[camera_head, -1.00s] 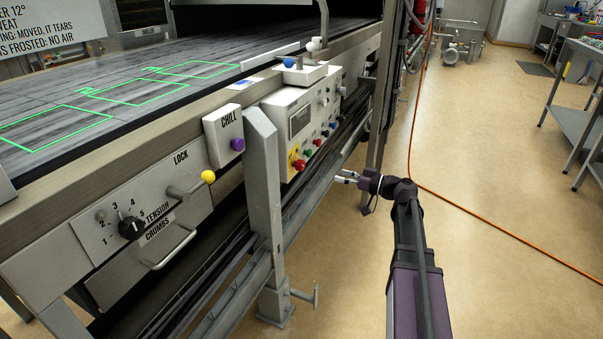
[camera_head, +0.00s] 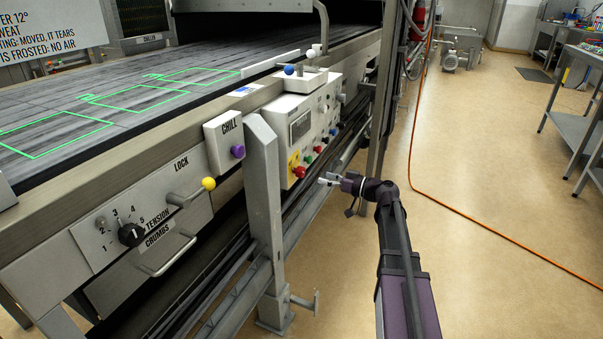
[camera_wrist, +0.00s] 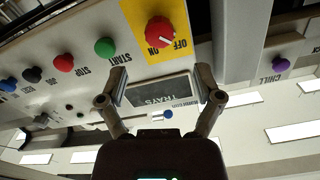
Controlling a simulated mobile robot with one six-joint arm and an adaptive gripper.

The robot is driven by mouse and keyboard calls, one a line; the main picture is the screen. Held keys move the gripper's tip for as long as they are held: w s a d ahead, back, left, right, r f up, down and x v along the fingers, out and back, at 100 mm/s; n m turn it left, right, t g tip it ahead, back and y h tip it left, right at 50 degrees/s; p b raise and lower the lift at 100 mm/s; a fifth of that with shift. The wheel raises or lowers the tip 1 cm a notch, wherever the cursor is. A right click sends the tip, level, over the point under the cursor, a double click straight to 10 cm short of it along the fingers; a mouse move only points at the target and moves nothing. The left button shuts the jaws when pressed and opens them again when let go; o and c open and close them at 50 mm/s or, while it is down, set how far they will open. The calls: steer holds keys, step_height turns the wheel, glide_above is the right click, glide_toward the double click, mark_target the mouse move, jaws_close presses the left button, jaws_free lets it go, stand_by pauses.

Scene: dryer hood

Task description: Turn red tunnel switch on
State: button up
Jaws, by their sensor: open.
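A red rotary switch (camera_wrist: 160,31) sits on a yellow plate marked ON and OFF, upside down in the wrist view. In the head view the red switch (camera_head: 299,171) is at the lower left of the white control panel. I cannot tell for sure which mark its pointer faces. My gripper (camera_head: 328,179) is open and empty, just right of the switch in the head view and apart from it. In the wrist view my gripper's fingers (camera_wrist: 160,86) are spread, with the switch beyond them, near the top and roughly centred between them.
Beside the switch are a green START button (camera_wrist: 104,47), a red STOP button (camera_wrist: 64,62) and a dark display (camera_wrist: 160,91). A grey post (camera_head: 264,190) stands left of the panel, with the purple CHILL knob (camera_head: 237,151) beyond it. Open floor (camera_head: 490,230) lies to the right.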

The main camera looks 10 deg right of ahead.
mark_target(304, 173)
steer(key=x, duration=0.8)
steer(key=shift+w+a, duration=0.2)
steer(key=shift+a, duration=0.05)
steer(key=c, duration=1.2)
steer(key=shift+o, duration=0.2)
steer(key=shift+d, duration=0.15)
